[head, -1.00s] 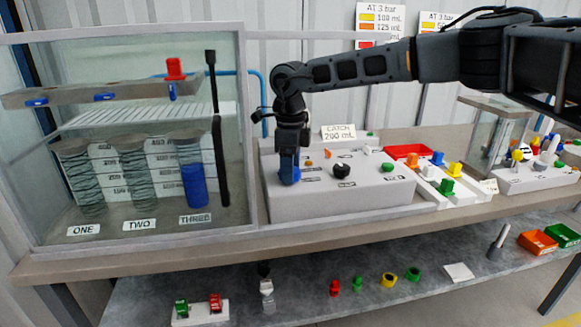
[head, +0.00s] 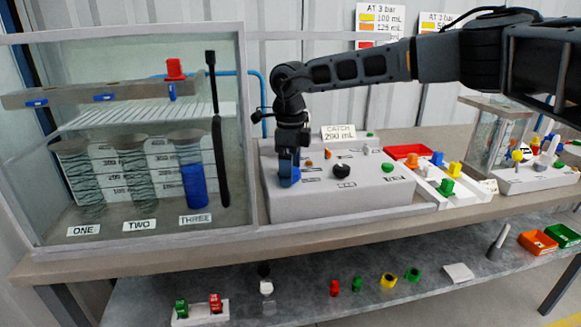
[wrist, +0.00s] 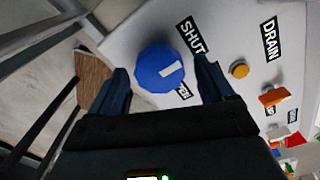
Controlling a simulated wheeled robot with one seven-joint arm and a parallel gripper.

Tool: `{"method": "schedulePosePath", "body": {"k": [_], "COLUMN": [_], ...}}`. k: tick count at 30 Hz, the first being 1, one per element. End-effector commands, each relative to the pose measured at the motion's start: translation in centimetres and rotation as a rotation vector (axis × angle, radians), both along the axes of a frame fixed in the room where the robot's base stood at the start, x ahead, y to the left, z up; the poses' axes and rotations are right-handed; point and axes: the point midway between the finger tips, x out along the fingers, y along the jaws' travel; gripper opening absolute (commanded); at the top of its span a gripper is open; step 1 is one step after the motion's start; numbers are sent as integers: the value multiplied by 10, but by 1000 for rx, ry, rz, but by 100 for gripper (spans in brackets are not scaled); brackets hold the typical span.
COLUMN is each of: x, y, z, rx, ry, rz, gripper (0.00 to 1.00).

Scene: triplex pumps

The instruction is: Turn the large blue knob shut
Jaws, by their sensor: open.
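The large blue knob (head: 289,179) is at the left end of the grey control box (head: 345,197). In the wrist view the blue knob (wrist: 158,69) shows a white pointer mark, with a SHUT label (wrist: 190,37) beside it and another, partly covered label near the mark. My gripper (head: 288,172) points down over the knob and hides part of it. In the wrist view my gripper (wrist: 162,80) is open, with one finger on each side of the knob. Whether the fingers touch it cannot be told.
A black knob (head: 341,171) and small orange and green buttons sit on the same box. A glass tank (head: 130,215) with several cylinders stands close on the left. A white tray (head: 450,196) with coloured parts lies to the right.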

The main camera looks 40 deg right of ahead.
Motion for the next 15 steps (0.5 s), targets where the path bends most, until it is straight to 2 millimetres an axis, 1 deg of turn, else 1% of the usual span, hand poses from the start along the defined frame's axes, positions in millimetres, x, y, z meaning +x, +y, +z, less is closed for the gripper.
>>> {"method": "schedulePosePath", "body": {"k": [2,5,12,15], "x": [0,0,0,1], "y": [0,-1,0,-1], "z": [4,15,55,67], "rx": [0,-2,-1,-2], "ry": [-1,-1,-2,-2], "rz": [0,0,0,0], "gripper": [82,82,82,82]}}
